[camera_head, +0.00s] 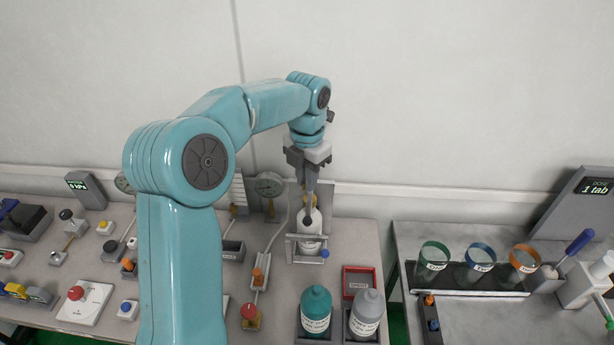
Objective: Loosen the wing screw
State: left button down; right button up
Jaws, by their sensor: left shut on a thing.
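My left gripper (309,208) reaches straight down from the arm and is shut at the front of a grey metal stand (305,256). Its fingers close on a small dark part that I take for the wing screw (307,221), mostly hidden by the fingertips. A small blue knob (324,253) sits at the stand's lower right. My right gripper is out of view.
A teal bottle (316,312), a grey bottle (367,312) and a red tray (359,282) stand in front. The right table holds several cups (433,257). A gap separates the tables.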

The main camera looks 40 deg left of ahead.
pick_arm(q)
jog(key=c, duration=1.1)
grip_release()
jog(key=shift+f, duration=0.25)
jog(key=shift+r, duration=0.15)
notch_tip(320, 180, up, 16)
jog(key=p, duration=0.3)
